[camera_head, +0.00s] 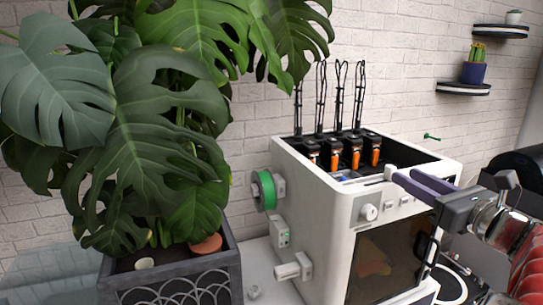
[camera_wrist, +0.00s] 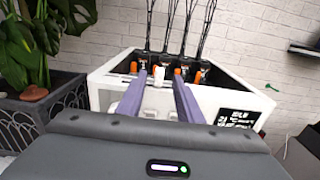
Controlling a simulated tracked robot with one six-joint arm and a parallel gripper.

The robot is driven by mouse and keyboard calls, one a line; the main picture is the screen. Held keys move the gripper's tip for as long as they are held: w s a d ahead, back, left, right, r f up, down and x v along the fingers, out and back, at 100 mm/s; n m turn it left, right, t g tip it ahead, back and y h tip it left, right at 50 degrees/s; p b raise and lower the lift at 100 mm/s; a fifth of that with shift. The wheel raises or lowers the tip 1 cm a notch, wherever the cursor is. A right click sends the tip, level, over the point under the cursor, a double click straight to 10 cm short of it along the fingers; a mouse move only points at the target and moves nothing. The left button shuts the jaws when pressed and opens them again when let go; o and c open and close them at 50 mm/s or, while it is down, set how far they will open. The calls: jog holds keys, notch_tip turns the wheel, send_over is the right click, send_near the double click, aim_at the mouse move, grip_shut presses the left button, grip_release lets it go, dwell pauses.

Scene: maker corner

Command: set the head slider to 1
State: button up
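The white printer-like machine (camera_head: 327,198) stands right of centre, its open top holding several black-and-orange tool heads (camera_head: 355,150) with black cables. A small white block (camera_head: 390,172) sits at the top front rim; it may be the head slider, but its setting cannot be read. My gripper (camera_head: 400,178) reaches in from the right, its purple fingertips at that rim. In the wrist view, my gripper (camera_wrist: 159,78) has its two fingers apart, with the small white block (camera_wrist: 158,73) showing between the tips. Whether the fingers touch it cannot be told.
A round white knob (camera_head: 369,212) and small buttons are on the front, above a dark window (camera_head: 385,262). A green spool (camera_head: 264,190) is on the left side. A large potted plant (camera_head: 150,130) stands left. A dark display (camera_wrist: 235,118) shows white marks.

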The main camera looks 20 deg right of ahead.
aim_at(387, 166)
jog(key=w, duration=1)
jog(key=shift+w+a, duration=0.15)
jog(key=shift+w, duration=0.15)
jog(key=shift+c, duration=0.2)
grip_shut()
